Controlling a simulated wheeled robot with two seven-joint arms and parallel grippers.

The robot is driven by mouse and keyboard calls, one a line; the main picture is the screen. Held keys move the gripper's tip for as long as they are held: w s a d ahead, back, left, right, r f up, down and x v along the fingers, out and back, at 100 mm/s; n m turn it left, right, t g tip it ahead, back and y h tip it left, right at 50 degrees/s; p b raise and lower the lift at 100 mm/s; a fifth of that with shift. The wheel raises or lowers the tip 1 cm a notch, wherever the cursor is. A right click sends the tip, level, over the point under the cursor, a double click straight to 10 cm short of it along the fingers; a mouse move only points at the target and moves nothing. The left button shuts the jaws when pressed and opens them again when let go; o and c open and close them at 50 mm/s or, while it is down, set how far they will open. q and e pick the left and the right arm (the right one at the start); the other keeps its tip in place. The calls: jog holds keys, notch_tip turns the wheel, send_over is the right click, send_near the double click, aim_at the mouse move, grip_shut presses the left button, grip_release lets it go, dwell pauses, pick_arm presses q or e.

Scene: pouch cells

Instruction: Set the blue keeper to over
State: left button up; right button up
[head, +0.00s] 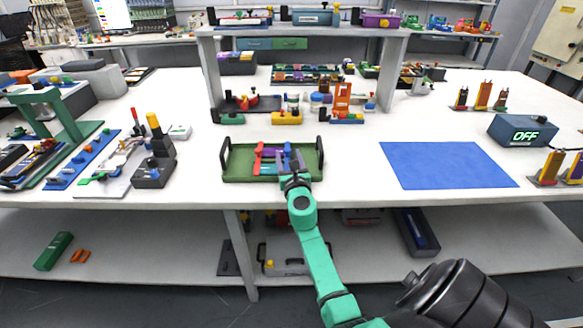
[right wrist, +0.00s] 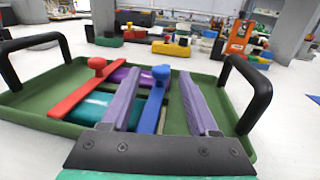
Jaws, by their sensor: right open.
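A green tray (head: 238,162) with two black handles stands at the table's front edge. In it lie a blue keeper (right wrist: 150,109), a bar with a round blue knob (right wrist: 161,73), and a red keeper (right wrist: 76,95) with a red knob to its left. A teal cell (right wrist: 94,110) and a purple cell (right wrist: 121,75) lie partly under the bars. My right gripper (right wrist: 160,76) is open over the tray, its two grey-purple fingers on either side of the blue keeper. I cannot tell whether they touch it. In the head view the gripper (head: 291,166) hides part of the keeper. My left gripper is out of view.
A blue mat (head: 445,164) lies right of the tray, with a box reading OFF (head: 522,130) beyond it. Shelf posts (head: 211,75) rise behind the tray. Fixtures with a green stand (head: 62,117) fill the left. The table between tray and mat is clear.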

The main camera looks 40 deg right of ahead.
jog(key=v, duration=1.4)
jog(key=shift+b, duration=0.45)
jog(key=shift+w, duration=0.1)
